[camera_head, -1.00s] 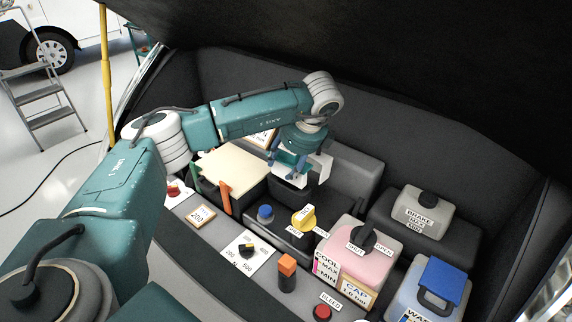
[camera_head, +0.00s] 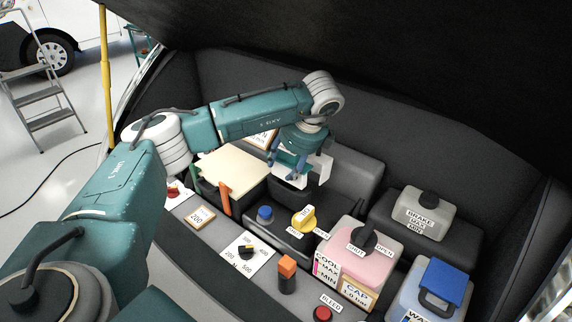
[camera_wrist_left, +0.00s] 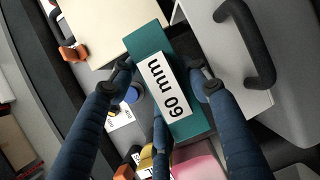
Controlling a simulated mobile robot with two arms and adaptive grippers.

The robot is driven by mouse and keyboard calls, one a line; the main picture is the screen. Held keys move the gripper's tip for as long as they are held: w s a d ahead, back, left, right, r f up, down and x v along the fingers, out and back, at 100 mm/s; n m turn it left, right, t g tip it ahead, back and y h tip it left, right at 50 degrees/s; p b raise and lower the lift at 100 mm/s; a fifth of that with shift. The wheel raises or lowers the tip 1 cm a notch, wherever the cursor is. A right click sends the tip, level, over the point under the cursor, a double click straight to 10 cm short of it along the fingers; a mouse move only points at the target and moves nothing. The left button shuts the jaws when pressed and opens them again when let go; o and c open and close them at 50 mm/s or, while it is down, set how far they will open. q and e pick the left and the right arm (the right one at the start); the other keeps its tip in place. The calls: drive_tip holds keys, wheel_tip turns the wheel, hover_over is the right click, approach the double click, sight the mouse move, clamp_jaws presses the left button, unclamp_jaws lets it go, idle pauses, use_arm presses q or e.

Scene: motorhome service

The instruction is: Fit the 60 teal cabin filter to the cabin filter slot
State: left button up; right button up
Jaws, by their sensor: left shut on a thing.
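The teal cabin filter (camera_wrist_left: 167,88) carries a white label reading "60 mm". My left gripper (camera_wrist_left: 162,80) is shut on it, with dark blue fingers along its sides in the left wrist view. In the head view my left gripper (camera_head: 286,160) points down over the back middle of the engine bay, beside the cream-topped box. Only a little teal of the filter shows there between the fingers. The cabin filter slot cannot be made out clearly; the gripper and filter cover that area. My right gripper is not in view.
A cream lid (camera_head: 232,168) with an orange clip (camera_head: 225,198) stands left of the gripper. A yellow knob (camera_head: 304,219) and blue cap (camera_head: 265,214) are in front. A pink coolant tank (camera_head: 360,258) and brake tank (camera_head: 422,214) stand to the right. A black handle (camera_wrist_left: 252,42) is close by.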

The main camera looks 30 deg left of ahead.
sight(288, 171)
use_arm(q)
drive_tip(key=shift+f+b, duration=0.5)
drive_tip(key=shift+f, duration=0.05)
drive_tip(key=shift+f+b, duration=1.15)
drive_tip(key=shift+f, duration=0.15)
drive_tip(key=o, duration=1.4)
drive_tip(key=shift+o, duration=0.2)
drive_tip(key=v, duration=1.1)
drive_tip(key=shift+s+d+r, duration=0.2)
drive_tip(key=shift+d+r, duration=0.05)
drive_tip(key=shift+r, duration=0.2)
